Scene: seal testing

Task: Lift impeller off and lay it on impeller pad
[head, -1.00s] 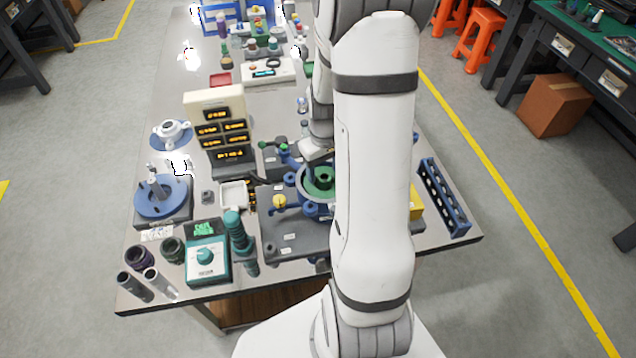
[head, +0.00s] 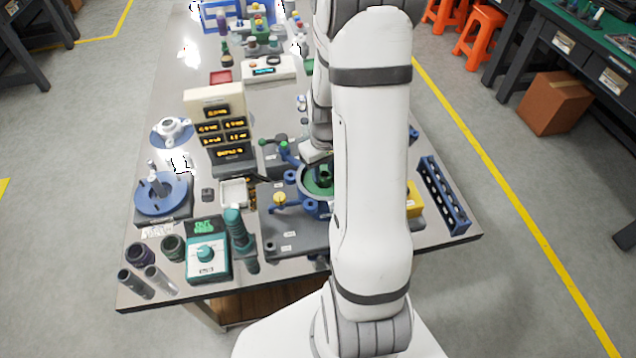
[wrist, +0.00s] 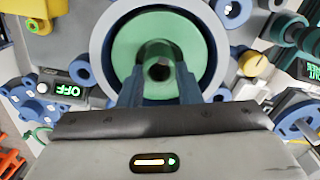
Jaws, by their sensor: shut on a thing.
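The green impeller (wrist: 128,45), a round disc with a raised hub, shows inside the round pump housing (wrist: 97,50) in the wrist view. In the head view the impeller (head: 316,187) is partly hidden by my arm. My gripper (wrist: 158,78) has its blue fingers shut on the impeller's hub. I cannot tell whether the disc is clear of its seat. A round blue pad (head: 158,143) with a white part on it lies at the left of the bench. I cannot tell which surface is the impeller pad.
A blue round stand with an upright post (head: 150,203) stands at the left. A teal meter (head: 207,260), dark display boxes (head: 232,160) and a white tray (head: 224,193) crowd the bench left of the housing. A blue rack (head: 445,195) is at the right edge.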

